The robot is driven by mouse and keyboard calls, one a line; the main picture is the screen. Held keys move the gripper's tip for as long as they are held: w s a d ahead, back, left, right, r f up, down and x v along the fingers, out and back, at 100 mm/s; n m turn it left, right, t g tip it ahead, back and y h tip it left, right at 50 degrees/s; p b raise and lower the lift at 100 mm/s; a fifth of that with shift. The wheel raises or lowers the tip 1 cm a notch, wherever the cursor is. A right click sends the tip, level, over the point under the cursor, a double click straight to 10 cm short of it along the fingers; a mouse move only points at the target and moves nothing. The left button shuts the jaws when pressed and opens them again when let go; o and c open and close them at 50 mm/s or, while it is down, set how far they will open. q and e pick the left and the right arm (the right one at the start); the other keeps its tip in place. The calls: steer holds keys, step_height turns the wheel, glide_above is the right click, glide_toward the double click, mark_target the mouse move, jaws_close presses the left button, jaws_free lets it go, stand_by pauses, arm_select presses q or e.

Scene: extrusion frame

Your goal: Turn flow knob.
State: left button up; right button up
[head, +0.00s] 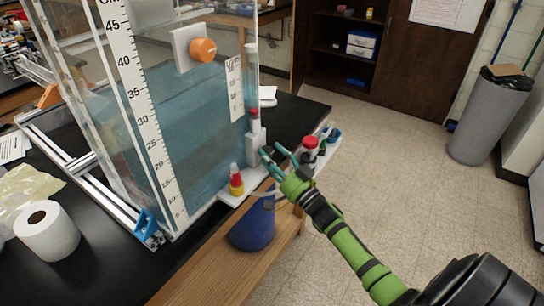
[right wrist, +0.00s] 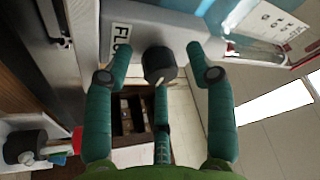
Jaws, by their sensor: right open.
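The flow knob (right wrist: 159,65) is a small black knob with a pale pointer mark, on a light grey block beside a label (right wrist: 120,40) that reads "FLO", the rest cut off. My right gripper (right wrist: 157,52) is open, with one teal finger on each side of the knob and visible gaps between them. A third finger lies below the knob in the picture. In the head view my right gripper (head: 274,153) reaches the fittings at the tank's right side; the flow knob cannot be made out there. My left gripper is not in view.
The clear water tank (head: 190,130) stands on a black bench with a scale and an orange knob (head: 203,50). A red-topped fitting (head: 310,143) is right of my gripper, a red-yellow fitting (head: 236,180) left.

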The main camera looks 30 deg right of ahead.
steer(key=c, duration=1.1)
